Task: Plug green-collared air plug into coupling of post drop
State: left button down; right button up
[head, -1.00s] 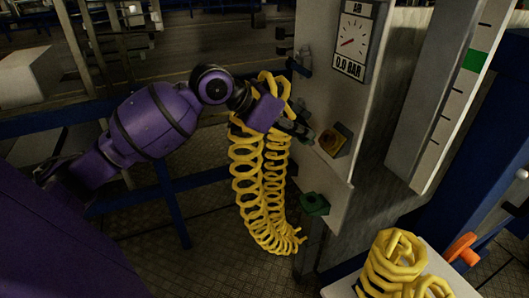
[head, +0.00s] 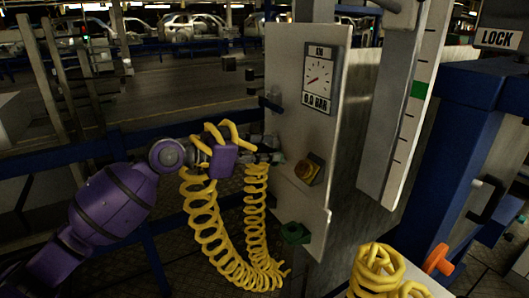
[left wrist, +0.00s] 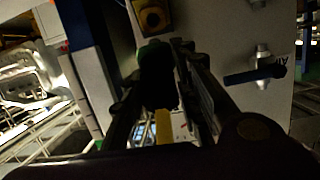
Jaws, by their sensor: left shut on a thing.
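My left gripper (head: 270,150) is shut on the air plug, at the left face of the grey post panel (head: 290,130). In the left wrist view a dark body with a dull green top (left wrist: 156,48) sits between the fingers; its far end is in shadow. The yellow coiled hose (head: 205,215) loops over my wrist and hangs below it. A yellow-framed knob (head: 308,168) is on the panel just right of the fingertips. A green fitting (head: 295,233) is at the panel's lower edge. I cannot tell which part is the coupling. My right gripper is out of view.
A gauge (head: 319,78) on the panel reads 0.0 BAR. A blue lever (head: 270,103) sticks out at the panel's left edge and shows in the left wrist view (left wrist: 254,75). A second yellow coil (head: 378,272) and an orange handle (head: 437,259) are at lower right.

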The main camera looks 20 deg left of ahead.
aim_at(281, 159)
pick_arm(q)
jog(key=shift+w+d+r, duration=0.1)
jog(key=shift+w+d+f+b, duration=0.35)
jog(key=shift+w+d+f, duration=0.25)
jog(key=shift+w+f, duration=0.3)
jog(key=shift+w+d+f+b, duration=0.3)
jog(key=shift+w+d+f, duration=0.2)
jog(key=shift+w+f, duration=0.1)
jog(key=shift+w+d+f, duration=0.2)
jog(key=shift+w+d, duration=0.05)
jog(key=shift+w, duration=0.1)
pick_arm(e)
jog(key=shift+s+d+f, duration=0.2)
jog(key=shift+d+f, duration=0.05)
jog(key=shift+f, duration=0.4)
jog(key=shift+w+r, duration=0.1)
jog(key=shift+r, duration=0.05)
pick_arm(q)
jog(key=shift+r, duration=0.1)
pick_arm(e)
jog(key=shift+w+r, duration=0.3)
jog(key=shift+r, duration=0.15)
pick_arm(q)
jog(key=shift+d+y+p, duration=0.1)
jog(key=shift+y+p, duration=0.3)
jog(key=shift+p, duration=0.15)
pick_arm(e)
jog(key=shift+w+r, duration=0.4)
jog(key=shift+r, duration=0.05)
